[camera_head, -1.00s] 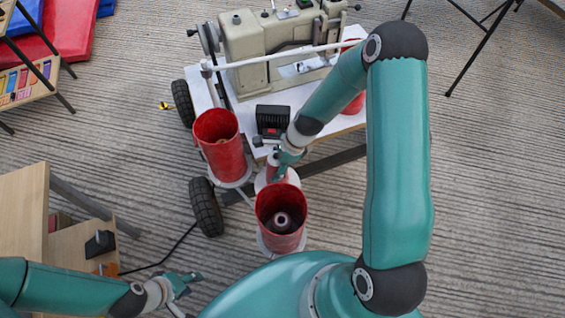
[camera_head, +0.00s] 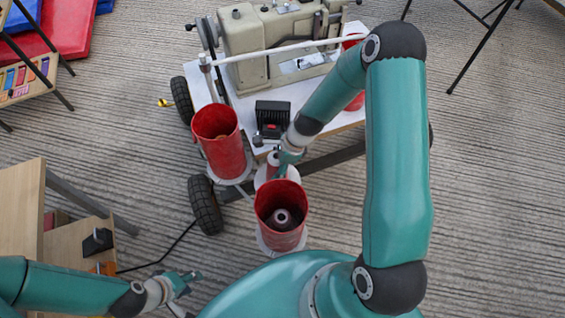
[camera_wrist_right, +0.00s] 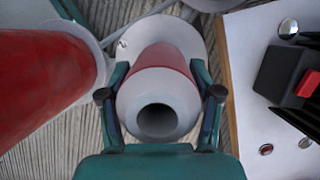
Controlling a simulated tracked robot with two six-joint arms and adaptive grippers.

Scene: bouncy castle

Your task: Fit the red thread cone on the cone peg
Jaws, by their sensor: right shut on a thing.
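The red thread cone (camera_wrist_right: 165,60) has a red band and a pale grey top with a dark hole. My right gripper (camera_wrist_right: 160,100) is shut on it, one finger on each side. In the wrist view, a round white disc (camera_wrist_right: 190,38) lies beneath the cone. No peg shows, and I cannot tell whether the cone touches the disc. In the head view, the cone (camera_head: 272,163) is small beside my right gripper (camera_head: 286,160), between two red cylinders. My left gripper (camera_head: 182,284) is low at the left, empty, and its fingers look apart.
A red open cylinder (camera_head: 222,148) stands left of the cone. Another red cylinder (camera_head: 281,232) in front of it has a greyish cone inside. A black box with a red switch (camera_head: 271,118) and a sewing machine (camera_head: 270,45) are behind. A wooden desk (camera_head: 22,210) is at left.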

